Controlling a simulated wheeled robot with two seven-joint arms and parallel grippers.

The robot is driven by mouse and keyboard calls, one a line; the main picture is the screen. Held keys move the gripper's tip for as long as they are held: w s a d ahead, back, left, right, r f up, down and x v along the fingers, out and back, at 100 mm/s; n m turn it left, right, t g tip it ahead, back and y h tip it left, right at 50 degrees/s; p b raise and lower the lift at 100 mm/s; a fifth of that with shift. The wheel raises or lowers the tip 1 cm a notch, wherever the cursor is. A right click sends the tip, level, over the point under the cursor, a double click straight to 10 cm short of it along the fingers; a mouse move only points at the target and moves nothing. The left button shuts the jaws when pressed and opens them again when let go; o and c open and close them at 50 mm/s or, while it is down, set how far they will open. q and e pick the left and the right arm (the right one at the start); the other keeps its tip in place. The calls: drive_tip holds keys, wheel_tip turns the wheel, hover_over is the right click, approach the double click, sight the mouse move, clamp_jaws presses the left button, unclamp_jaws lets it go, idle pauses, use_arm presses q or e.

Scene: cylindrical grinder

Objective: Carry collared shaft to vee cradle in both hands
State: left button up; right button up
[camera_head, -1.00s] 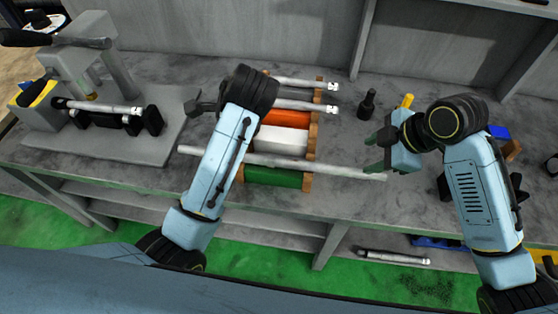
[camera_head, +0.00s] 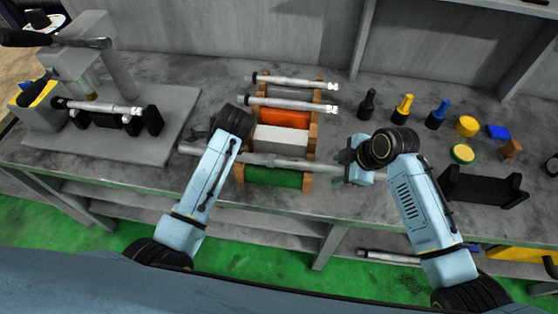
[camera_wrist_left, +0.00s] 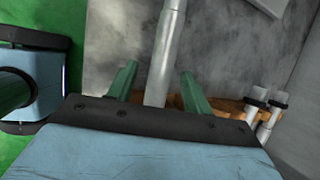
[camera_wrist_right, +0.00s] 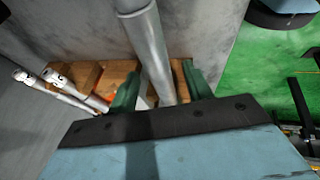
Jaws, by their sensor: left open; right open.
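The long grey collared shaft (camera_head: 290,161) lies across the front of a wooden rack (camera_head: 307,182), and its left end sticks out past the rack. My left gripper is mostly behind my own arm in the head view; in the left wrist view it (camera_wrist_left: 159,72) is open, with the shaft between its green fingers. My right gripper (camera_head: 350,166) is at the shaft's right end; in the right wrist view it (camera_wrist_right: 158,72) is open too, fingers on either side of the shaft. A black cradle with raised ends (camera_head: 484,188), likely the vee cradle, stands empty at the right.
Two shorter shafts (camera_head: 290,103) lie at the rack's back. A bench device (camera_head: 100,118) at the left holds another shaft. Black, yellow and blue pegs (camera_head: 403,107) and small blocks stand at the back right. Another shaft lies on the shelf below.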

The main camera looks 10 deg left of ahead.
use_arm(q)
drive_tip(key=shift+c, duration=0.3)
use_arm(e)
drive_tip(key=shift+c, duration=0.3)
use_arm(q)
clamp_jaws()
use_arm(e)
clamp_jaws()
idle(0.4)
use_arm(q)
drive_tip(key=shift+w+r, duration=0.15)
use_arm(e)
drive_tip(key=shift+w+a+r, duration=0.1)
drive_tip(key=shift+w+r, duration=0.05)
drive_tip(key=shift+w, duration=0.05)
